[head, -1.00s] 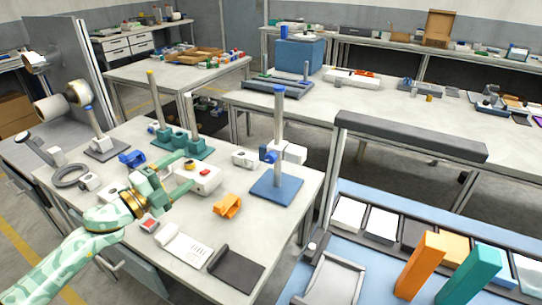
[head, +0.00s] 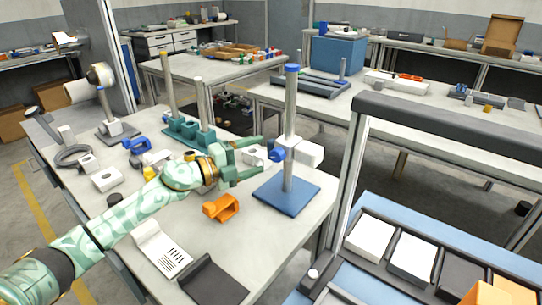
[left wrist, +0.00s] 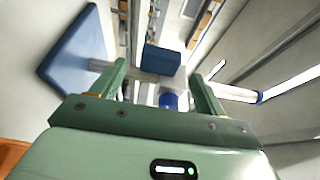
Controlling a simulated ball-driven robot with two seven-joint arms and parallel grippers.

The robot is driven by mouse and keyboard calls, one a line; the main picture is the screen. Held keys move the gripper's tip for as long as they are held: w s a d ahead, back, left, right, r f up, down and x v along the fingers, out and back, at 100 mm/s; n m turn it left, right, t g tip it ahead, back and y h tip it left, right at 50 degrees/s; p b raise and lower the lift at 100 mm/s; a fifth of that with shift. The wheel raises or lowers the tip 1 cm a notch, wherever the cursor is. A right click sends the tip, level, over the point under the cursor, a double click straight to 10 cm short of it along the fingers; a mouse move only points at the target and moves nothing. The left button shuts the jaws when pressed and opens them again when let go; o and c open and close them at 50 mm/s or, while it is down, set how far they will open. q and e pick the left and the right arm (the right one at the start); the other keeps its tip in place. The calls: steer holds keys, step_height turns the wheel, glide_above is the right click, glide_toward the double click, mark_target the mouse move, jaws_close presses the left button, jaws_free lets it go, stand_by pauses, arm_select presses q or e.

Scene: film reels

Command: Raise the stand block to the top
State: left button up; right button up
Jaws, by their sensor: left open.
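The stand has a blue square base (head: 275,196), an upright grey post (head: 291,105) with a blue top, and a white block (head: 308,153) below mid-height on the post. A blue knob (head: 277,155) sticks out from the block towards my left gripper. My left gripper (head: 258,158) is open and level with the block, its fingertips close to the knob. In the left wrist view the post crosses beyond the fingers and the knob (left wrist: 168,101) shows between them. I cannot tell whether a finger touches it. My right gripper is not in view.
An orange bracket (head: 222,207) lies beneath my left gripper. A green stand (head: 190,135) with posts and a blue clamp (head: 136,145) are behind my arm. A white sheet (head: 160,248) and a dark pad (head: 212,283) lie at the front edge. A grey frame stands right.

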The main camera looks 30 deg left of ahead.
arm_select(q)
steer(key=shift+b+x, duration=0.35)
steer(key=shift+x, duration=2)
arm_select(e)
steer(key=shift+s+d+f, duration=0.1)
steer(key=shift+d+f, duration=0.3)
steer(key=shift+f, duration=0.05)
